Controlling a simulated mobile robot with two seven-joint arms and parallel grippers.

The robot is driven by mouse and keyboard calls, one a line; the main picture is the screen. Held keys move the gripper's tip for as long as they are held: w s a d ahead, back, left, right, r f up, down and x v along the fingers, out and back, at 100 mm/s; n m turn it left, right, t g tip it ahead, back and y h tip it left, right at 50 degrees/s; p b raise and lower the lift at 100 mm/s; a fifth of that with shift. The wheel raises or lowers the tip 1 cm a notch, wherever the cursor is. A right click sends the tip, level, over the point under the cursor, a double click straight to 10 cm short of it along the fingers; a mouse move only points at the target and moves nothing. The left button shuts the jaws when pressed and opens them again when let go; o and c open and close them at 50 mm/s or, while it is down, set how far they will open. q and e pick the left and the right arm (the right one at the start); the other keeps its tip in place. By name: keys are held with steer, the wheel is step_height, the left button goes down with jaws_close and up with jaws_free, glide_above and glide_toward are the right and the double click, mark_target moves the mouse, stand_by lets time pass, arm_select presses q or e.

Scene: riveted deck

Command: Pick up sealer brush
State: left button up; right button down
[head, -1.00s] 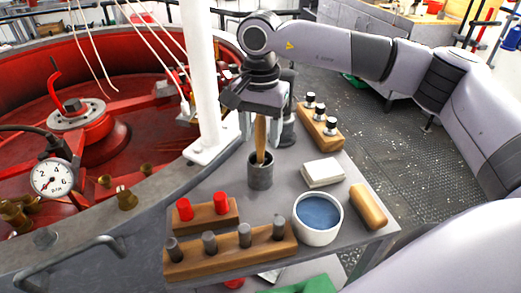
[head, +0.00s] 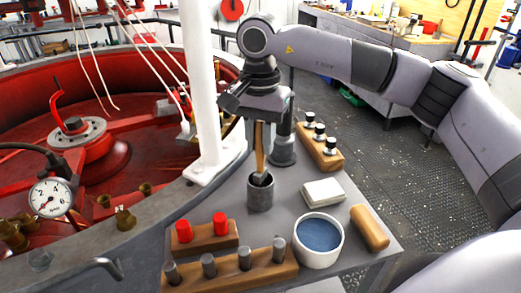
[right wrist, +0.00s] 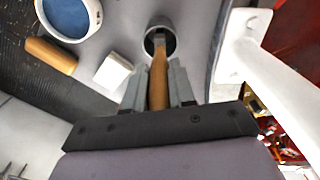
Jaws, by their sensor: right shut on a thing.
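The sealer brush has a wooden handle (head: 260,148) that stands nearly upright, its dark lower part still in the grey cup (head: 260,195). In the right wrist view the brush handle (right wrist: 158,82) lies between the two grey fingers and runs to the grey cup (right wrist: 160,38). My right gripper (head: 259,127) is above the cup, shut on the handle; its fingers also show in the right wrist view (right wrist: 157,92). The bristles are hidden inside the cup. My left gripper is not in view.
Around the cup stand a rack with red pegs (head: 205,244), a rack of grey pegs (head: 225,279), a white bowl of blue stuff (head: 318,260), a white block (head: 323,193), a wooden roll (head: 369,228) and a black-capped rack (head: 322,157). A white post (head: 205,100) rises close left.

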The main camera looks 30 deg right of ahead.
step_height(320, 180, up, 17)
steer(key=p, duration=0.2)
steer(key=shift+s+f, duration=0.1)
stand_by(0.6)
